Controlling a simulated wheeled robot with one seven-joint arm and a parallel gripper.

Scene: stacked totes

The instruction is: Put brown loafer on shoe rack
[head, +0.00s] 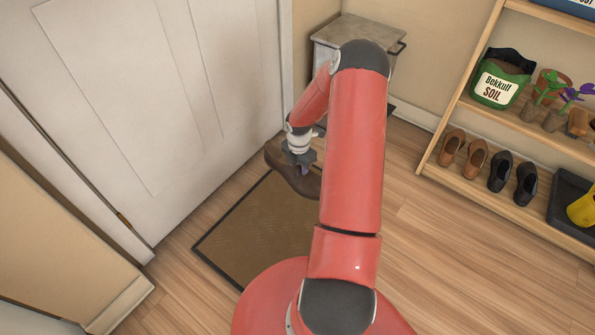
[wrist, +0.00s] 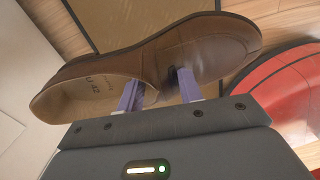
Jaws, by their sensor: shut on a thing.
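A brown loafer (head: 290,173) hangs in my gripper (head: 299,160) above the brown doormat, near the white door. The wrist view shows the loafer (wrist: 160,55) up close, with its opening toward the camera. My gripper's two pale purple fingers (wrist: 160,93) are shut on the shoe's side wall, by the opening. The wooden shoe rack (head: 440,150) stands at the right. Its lower shelf holds a pair of brown shoes (head: 463,155) and a pair of black shoes (head: 513,178). My arm covers part of the loafer's toe side in the head view.
A brown doormat (head: 245,235) lies on the wooden floor by the white door (head: 130,80). A grey cabinet (head: 350,30) stands in the back corner. A soil bag (head: 500,80) and plants are on the upper shelf. A dark tray with a yellow thing (head: 583,207) is on the lower shelf. Floor before the rack is clear.

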